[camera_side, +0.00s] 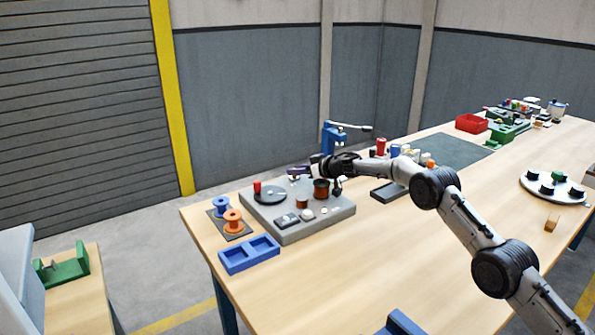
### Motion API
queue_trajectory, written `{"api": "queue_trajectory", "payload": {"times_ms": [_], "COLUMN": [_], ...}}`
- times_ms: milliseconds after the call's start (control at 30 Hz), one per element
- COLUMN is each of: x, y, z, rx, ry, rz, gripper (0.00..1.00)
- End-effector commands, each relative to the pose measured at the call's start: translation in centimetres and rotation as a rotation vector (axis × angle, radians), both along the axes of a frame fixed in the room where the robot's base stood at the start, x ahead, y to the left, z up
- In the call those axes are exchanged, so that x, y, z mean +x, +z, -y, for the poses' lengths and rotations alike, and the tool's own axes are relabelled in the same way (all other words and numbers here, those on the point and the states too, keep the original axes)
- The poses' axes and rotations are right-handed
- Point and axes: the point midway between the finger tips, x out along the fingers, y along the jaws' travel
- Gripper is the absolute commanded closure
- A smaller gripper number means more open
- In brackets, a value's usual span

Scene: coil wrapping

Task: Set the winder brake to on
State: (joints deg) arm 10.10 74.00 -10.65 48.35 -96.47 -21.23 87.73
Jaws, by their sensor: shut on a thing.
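The winder (318,228) is a grey flat base on the wooden table. It carries a dark round disc (270,195) with a red upright piece (257,187), a copper-brown coil (321,190) and several small knobs and switches (288,220) along its front. Which of these is the brake I cannot tell. My gripper (296,172) is over the back of the winder base, reaching in from the right. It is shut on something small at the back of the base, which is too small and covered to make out.
A blue two-part tray (249,254) and a dark mat with blue and orange spools (233,221) lie left of the winder. A blue press (335,138) stands behind. A dark grey tray (389,192) lies to the right. The table front is mostly clear.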

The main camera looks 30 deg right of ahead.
Motion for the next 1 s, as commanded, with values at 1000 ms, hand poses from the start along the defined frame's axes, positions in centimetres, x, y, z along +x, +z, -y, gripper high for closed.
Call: {"api": "queue_trajectory", "payload": {"times_ms": [1000], "x": [0.0], "y": [0.0], "z": [1.1], "rx": [0.001], "ry": [0.002], "rz": [0.002], "gripper": [1.0]}}
